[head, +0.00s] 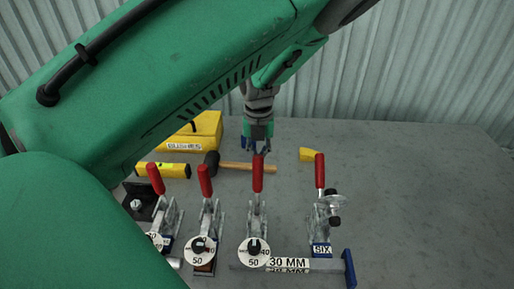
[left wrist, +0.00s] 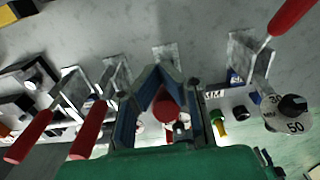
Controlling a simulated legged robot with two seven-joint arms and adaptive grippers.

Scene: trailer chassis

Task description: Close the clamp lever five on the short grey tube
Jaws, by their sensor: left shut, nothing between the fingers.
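Several toggle clamps with red levers stand in a row on the grey table. The one beside the clamp labelled SIX, probably clamp five, has its red lever (head: 257,172) upright, with a round dial (head: 253,252) at its front. A short grey tube (head: 326,266) with a 30 MM label and a blue end lies at the front of this clamp. My left gripper (head: 258,150) is shut and empty, pointing down at the top of that lever. In the left wrist view a red lever end (left wrist: 165,108) shows between the finger linkages of my left gripper (left wrist: 159,72); contact cannot be told.
Clamp six (head: 320,215) stands to the right, its red lever upright. Two more clamps (head: 205,215) (head: 163,215) stand to the left. Behind lie a hammer (head: 240,167), a yellow level (head: 163,170), a yellow case (head: 195,135) and a yellow piece (head: 308,154). The table's right side is clear.

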